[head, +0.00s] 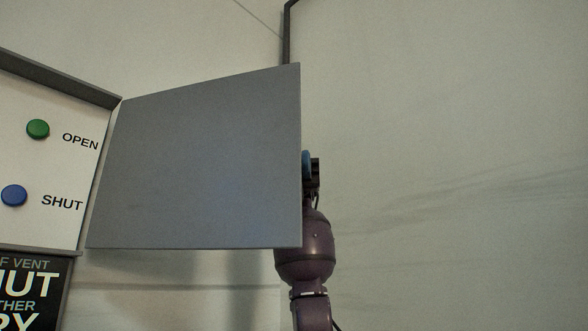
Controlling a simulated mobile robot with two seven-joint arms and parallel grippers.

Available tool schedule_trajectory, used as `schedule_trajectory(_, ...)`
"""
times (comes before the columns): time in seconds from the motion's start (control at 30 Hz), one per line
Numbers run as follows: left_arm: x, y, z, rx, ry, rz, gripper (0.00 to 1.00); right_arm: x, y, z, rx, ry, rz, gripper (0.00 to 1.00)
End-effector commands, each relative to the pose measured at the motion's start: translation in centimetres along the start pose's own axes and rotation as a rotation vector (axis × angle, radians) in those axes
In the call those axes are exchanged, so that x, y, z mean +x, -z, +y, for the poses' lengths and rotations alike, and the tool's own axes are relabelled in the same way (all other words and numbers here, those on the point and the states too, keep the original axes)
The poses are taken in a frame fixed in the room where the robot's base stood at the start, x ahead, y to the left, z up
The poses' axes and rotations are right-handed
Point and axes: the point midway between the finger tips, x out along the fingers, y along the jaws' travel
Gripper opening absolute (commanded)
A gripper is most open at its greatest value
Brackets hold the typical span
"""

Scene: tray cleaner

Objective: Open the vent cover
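The vent cover (200,165), a flat grey panel, stands swung out from the frame of the control box, hinged along its left side. Beside it, the box face shows a green button (38,129) marked OPEN and a blue button (14,195) marked SHUT. A purple arm, which looks like my right one, rises from below behind the cover's right edge. Only part of its gripper (314,174) shows there, with a bit of blue next to it. The cover hides the rest, so I cannot tell whether the fingers touch it. My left gripper is not in view.
A dark sign (32,290) with large white letters, partly cut off, sits below the box face at the lower left. A dark pipe (287,38) runs up the pale wall behind the cover. The right half of the view is bare wall.

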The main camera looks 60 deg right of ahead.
Motion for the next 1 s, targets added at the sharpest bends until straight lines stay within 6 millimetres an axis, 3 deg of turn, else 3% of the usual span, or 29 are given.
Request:
schedule_trajectory(0.1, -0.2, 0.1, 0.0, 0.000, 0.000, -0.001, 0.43, -1.8, -0.1, 0.1, -0.002, 0.000, -0.002, 0.36)
schedule_trajectory(0.33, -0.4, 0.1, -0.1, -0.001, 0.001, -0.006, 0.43, -3.8, -0.1, 0.0, -0.001, -0.001, -0.001, 0.36)
schedule_trajectory(1.0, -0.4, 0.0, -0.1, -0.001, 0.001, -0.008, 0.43, -4.3, 0.0, 0.0, -0.001, -0.001, 0.001, 0.36)
